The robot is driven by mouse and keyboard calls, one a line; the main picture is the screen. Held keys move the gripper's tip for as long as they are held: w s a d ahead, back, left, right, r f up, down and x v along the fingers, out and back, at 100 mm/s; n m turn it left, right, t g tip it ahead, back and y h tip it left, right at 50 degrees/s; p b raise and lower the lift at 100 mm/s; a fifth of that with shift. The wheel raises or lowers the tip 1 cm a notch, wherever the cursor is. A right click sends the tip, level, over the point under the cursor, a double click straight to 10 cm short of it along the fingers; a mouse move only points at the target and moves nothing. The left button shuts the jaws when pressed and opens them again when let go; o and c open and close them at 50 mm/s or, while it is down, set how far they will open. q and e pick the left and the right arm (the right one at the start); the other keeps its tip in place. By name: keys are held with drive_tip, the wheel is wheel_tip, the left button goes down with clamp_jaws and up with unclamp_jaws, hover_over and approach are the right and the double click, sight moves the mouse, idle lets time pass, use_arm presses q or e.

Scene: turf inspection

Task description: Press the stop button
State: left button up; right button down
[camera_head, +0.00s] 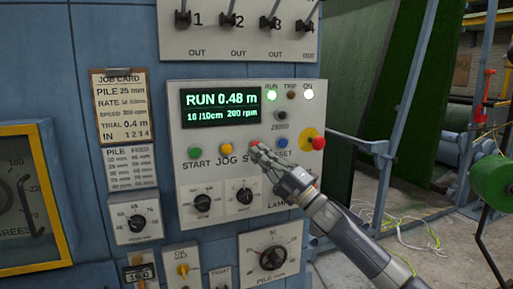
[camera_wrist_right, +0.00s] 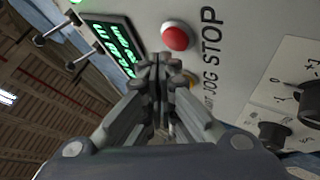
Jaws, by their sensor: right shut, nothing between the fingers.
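The red stop button (camera_head: 254,142) sits on the pale control panel (camera_head: 180,215), between the yellow JOG button and the blue RESET button. In the head view, my right gripper (camera_head: 258,151) is shut and empty, its tips right at the stop button and partly covering it and its label. In the right wrist view, the red button (camera_wrist_right: 176,36) shows whole, just beyond the fingertips (camera_wrist_right: 161,62) of my shut gripper. I cannot tell whether they touch. The display (camera_head: 220,107) reads RUN 0.48 m, and the RUN lamp (camera_head: 271,95) glows green. My left gripper is not in view.
The green START button (camera_head: 195,152) and yellow JOG button (camera_head: 225,146) lie left of the stop button. The blue RESET button (camera_head: 281,142) and a red knob on a yellow disc (camera_head: 317,142) lie right. Black dials (camera_head: 203,202) sit below. Several levers (camera_head: 230,18) are above.

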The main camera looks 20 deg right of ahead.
drive_tip(key=shift+w, duration=0.1)
idle(0.7)
drive_tip(key=shift+w, duration=0.35)
drive_tip(key=shift+w, duration=0.5)
idle(0.8)
drive_tip(key=shift+s+b, duration=0.3)
drive_tip(key=shift+s, duration=0.65)
drive_tip(key=s+b, duration=0.1)
drive_tip(key=s, duration=0.4)
